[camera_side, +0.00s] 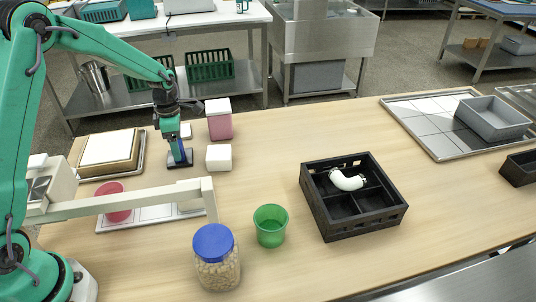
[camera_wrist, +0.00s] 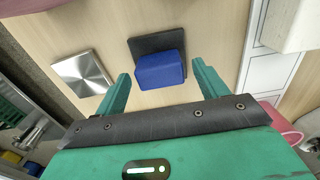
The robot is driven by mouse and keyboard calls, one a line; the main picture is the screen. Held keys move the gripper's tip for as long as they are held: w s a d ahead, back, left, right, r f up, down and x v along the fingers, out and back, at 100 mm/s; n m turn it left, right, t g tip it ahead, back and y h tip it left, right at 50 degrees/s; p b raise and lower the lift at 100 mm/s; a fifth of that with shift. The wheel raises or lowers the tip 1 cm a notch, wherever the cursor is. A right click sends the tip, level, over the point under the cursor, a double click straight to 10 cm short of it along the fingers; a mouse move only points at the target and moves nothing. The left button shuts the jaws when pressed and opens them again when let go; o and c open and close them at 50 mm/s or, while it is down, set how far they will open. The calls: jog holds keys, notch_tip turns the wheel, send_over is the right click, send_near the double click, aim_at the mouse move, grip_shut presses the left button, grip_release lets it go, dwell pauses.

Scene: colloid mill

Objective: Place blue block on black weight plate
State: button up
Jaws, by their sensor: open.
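The blue block (camera_wrist: 160,72) appears to sit on the black weight plate (camera_wrist: 148,45) in the wrist view, covering its near part. In the side view the black weight plate (camera_side: 179,164) lies flat on the table, with a narrow strip of the blue block (camera_side: 183,151) showing beside my fingers. My gripper (camera_wrist: 161,75) is open, with one teal finger on each side of the block and gaps between fingers and block. In the side view my gripper (camera_side: 178,157) points down just over the plate. Whether the block's underside touches the plate everywhere is hidden.
A white block (camera_side: 218,158) and a pink container with a white lid (camera_side: 219,119) stand right of the plate. A shiny square metal plate (camera_wrist: 82,74) lies to its left in the wrist view. A black divided crate (camera_side: 322,202), green cup (camera_side: 270,228) and blue-lidded jar (camera_side: 216,268) stand farther right.

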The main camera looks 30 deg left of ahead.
notch_tip(320, 180, up, 11)
dwell(0.5)
dwell(0.5)
jog(key=s+d+r+m+t, duration=0.3)
jog(key=s+d+r+m, duration=0.2)
jog(key=s+r+m, duration=0.7)
jog(key=s+d+f+m+t, duration=0.2)
jog(key=s+d+m, duration=0.1)
jog(key=s+m, duration=0.9)
jog(key=m, duration=0.3)
jog(key=shift+s+d+t, duration=0.3)
jog(key=shift+d, duration=0.1)
